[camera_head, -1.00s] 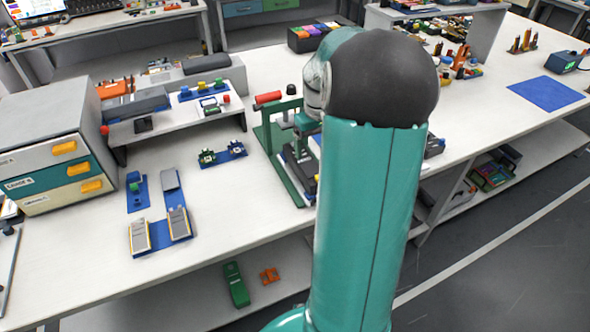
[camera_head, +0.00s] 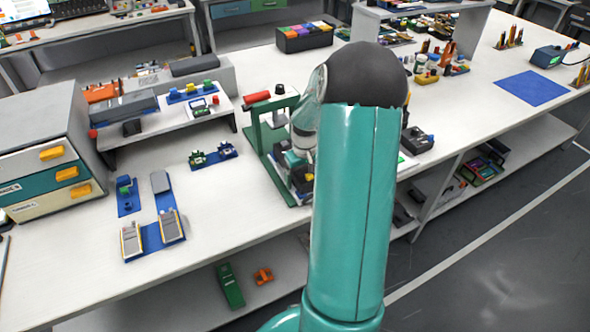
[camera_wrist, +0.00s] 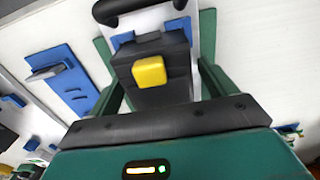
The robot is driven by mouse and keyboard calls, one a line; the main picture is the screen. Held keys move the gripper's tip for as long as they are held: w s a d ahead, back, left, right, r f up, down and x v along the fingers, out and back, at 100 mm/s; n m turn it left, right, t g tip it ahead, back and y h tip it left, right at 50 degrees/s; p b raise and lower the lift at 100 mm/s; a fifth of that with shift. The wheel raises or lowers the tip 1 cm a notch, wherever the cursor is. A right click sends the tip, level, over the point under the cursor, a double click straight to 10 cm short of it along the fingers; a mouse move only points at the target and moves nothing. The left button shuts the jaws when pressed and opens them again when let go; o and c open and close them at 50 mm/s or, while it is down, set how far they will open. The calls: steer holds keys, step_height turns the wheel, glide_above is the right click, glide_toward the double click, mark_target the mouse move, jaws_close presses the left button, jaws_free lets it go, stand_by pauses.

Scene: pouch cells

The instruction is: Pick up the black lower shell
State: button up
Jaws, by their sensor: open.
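My gripper (camera_wrist: 165,122) shows its teal housing and black crossbar at the bottom of the wrist view; its fingertips are not clear. It faces a green-framed stand (camera_wrist: 208,40) holding a dark block with a yellow piece (camera_wrist: 150,71) on it. In the head view my arm hides most of the gripper, which is down at the green stand (camera_head: 252,139). I cannot surely tell which part is the black lower shell.
A drawer cabinet (camera_head: 40,150) stands at the left. Small green parts on a blue plate (camera_head: 214,156) lie left of the stand. A black device (camera_head: 416,140) is right of my arm. Bare tabletop lies in front of the stand.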

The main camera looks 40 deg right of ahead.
steer(key=c, duration=1.1)
steer(key=shift+r, duration=0.1)
